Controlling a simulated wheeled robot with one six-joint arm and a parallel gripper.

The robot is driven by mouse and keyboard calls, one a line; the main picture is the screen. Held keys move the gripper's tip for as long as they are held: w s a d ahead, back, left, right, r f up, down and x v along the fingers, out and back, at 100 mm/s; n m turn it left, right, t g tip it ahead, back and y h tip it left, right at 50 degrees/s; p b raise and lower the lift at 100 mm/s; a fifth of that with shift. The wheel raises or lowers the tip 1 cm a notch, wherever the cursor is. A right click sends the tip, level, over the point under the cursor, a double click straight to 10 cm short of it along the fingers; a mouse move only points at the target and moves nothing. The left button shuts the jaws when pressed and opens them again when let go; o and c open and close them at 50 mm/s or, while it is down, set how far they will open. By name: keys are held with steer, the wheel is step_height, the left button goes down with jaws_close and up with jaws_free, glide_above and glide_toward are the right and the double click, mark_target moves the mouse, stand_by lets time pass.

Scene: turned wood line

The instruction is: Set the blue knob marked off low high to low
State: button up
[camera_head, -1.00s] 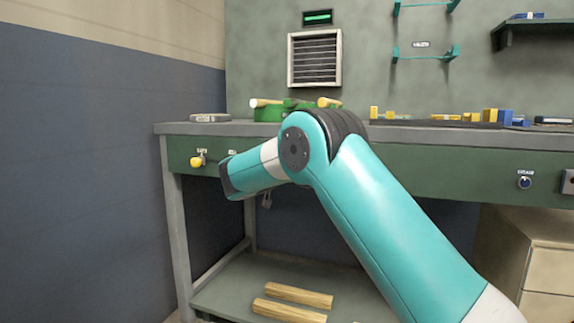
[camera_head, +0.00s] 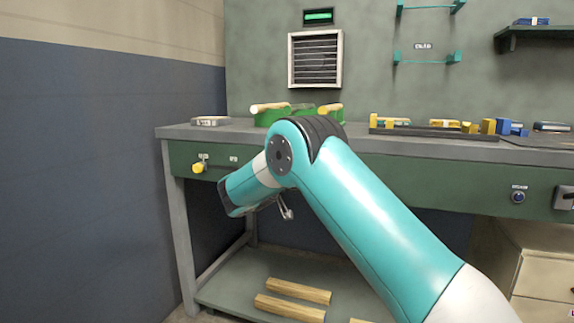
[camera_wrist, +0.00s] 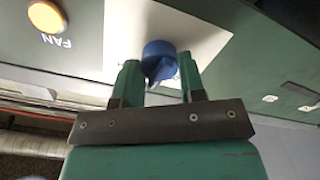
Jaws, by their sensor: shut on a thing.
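In the wrist view a blue knob (camera_wrist: 160,62) sits on a pale plate (camera_wrist: 205,22) on the green panel. My gripper (camera_wrist: 160,82) has one green finger on each side of the knob and is shut on it. A raised ridge on the knob faces the camera. The knob's off, low and high marks cannot be read, so its setting cannot be told. In the head view my arm covers part of the bench front, and I cannot make out this knob there.
An orange button (camera_wrist: 46,17) marked FAN is left of the plate in the wrist view. In the head view, a yellow knob (camera_head: 198,168) and a dark-blue round knob (camera_head: 518,197) are on the bench front. Wood pieces (camera_head: 298,291) lie on the lower shelf.

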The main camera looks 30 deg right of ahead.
steer(key=shift+n+p, duration=0.55)
steer(key=shift+n, duration=0.15)
steer(key=shift+f, duration=0.1)
steer(key=o, duration=0.9)
steer(key=shift+a, duration=0.1)
steer(key=b+v, duration=0.4)
steer(key=v, duration=1.3)
steer(key=shift+s+a+b, duration=0.1)
steer(key=shift+s+b, duration=0.05)
steer(key=shift+b, duration=0.25)
